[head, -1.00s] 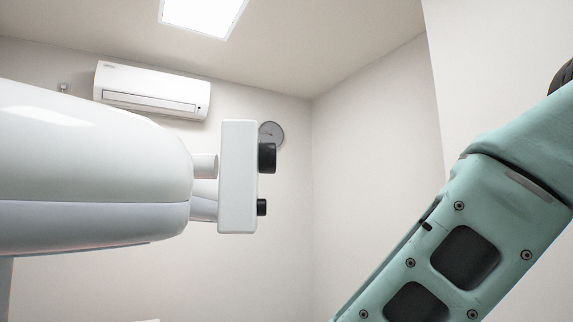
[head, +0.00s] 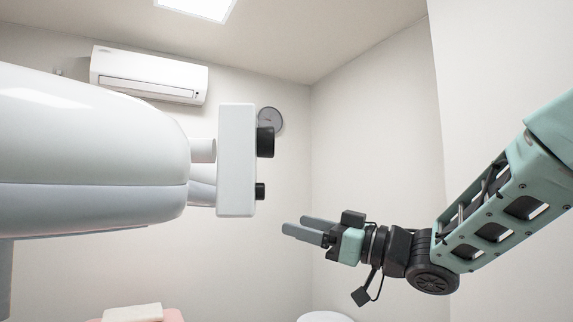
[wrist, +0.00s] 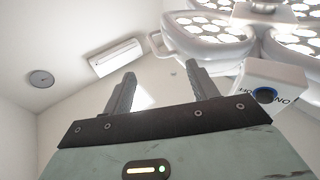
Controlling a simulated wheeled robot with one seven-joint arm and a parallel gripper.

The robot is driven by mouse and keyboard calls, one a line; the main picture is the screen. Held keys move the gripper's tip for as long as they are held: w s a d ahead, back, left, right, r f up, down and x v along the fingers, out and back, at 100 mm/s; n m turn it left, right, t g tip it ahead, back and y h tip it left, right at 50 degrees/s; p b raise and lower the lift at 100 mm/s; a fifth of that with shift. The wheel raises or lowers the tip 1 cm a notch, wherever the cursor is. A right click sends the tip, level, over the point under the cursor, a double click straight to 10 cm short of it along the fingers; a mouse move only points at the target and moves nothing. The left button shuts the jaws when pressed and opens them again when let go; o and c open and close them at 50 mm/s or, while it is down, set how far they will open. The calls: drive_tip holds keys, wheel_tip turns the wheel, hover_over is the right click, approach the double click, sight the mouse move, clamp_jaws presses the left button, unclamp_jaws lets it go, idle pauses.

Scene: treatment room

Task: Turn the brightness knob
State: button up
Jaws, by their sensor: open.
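A white control box (head: 237,160) on the lamp's side carries two black knobs on its right face in the head view: a larger upper knob (head: 266,142) and a smaller lower knob (head: 260,191). I cannot tell from their labels which sets brightness. In the wrist view, the box (wrist: 287,84) shows at the right with lettering, partly cut off, and a dark round control with a blue ring (wrist: 264,95). My gripper (head: 293,224) is open and empty, below and right of the lower knob in the head view, its fingers pointing left, apart from the box.
The large white lamp body (head: 90,150) fills the left of the head view; its lit heads (wrist: 215,35) show in the wrist view. An air conditioner (head: 148,74) and a round wall dial (head: 270,121) are behind. A pinkish surface with a white pad (head: 132,313) lies low.

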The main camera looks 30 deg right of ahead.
drive_tip(key=s+d+r+n+g+y, duration=0.25)
drive_tip(key=s+r+y, duration=0.2)
drive_tip(key=s, duration=0.25)
drive_tip(key=n+g+y, duration=0.4)
drive_tip(key=n+g, duration=0.1)
approach(266, 142)
drive_tip(key=w+a+r+p, duration=0.3)
drive_tip(key=w+a+p, duration=0.1)
drive_tip(key=p, duration=0.8)
drive_tip(key=shift+w+a, duration=0.3)
drive_tip(key=shift+a, duration=0.35)
drive_tip(key=shift+m, duration=0.25)
drive_tip(key=c, duration=1)
